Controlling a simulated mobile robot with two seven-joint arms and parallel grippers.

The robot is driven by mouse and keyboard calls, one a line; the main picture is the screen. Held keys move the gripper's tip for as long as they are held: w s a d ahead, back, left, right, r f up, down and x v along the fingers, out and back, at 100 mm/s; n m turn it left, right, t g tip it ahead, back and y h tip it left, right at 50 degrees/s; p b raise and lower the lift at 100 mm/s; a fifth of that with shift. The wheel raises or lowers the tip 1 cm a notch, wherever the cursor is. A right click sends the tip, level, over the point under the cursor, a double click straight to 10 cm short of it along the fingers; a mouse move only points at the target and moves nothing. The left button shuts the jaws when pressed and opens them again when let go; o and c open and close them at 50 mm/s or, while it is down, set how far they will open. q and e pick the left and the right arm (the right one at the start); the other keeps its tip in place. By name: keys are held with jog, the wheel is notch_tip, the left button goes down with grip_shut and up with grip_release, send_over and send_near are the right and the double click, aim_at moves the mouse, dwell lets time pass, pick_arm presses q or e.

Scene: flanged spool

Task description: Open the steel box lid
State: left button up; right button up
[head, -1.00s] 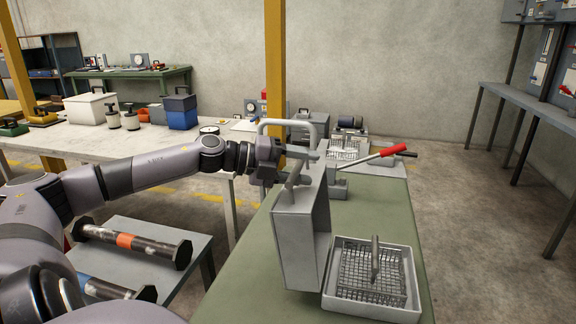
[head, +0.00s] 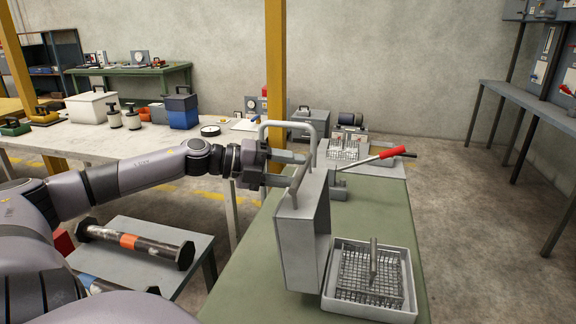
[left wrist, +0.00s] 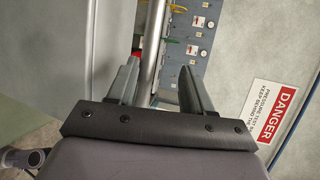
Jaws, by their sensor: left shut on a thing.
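The steel box (head: 412,290) is a light grey open tray at the front right of the green bench, with a wire basket (head: 352,272) inside it. Its grey lid (head: 300,248) stands up on edge at the box's left side, so the box is open at the top. A bar handle (head: 301,178) is on the lid's upper part. My left gripper (head: 290,168) is shut on this handle; in the left wrist view a metal bar (left wrist: 153,45) runs between the fingers. The far fingertip contact is partly hidden. My right gripper is not in view.
Behind the lid are a pale loop-shaped bar (head: 288,124) and a red-handled lever (head: 393,152). Another wire basket (head: 345,150) sits farther back. A low grey table (head: 150,268) with dark rollers is at the left. The green bench (head: 385,210) is clear behind the box.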

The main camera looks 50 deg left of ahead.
pick_arm(q)
jog(key=shift+r, duration=0.25)
jog(key=shift+s+a+r+p, duration=0.2)
jog(key=shift+s+a+p, duration=0.25)
jog(key=shift+p, duration=0.45)
jog(key=f+p+v, duration=0.1)
jog(key=v, duration=0.6)
jog(key=shift+s+f+p, duration=0.2)
jog(key=shift+f+p, duration=0.1)
jog(key=shift+f, duration=0.05)
dwell(0.4)
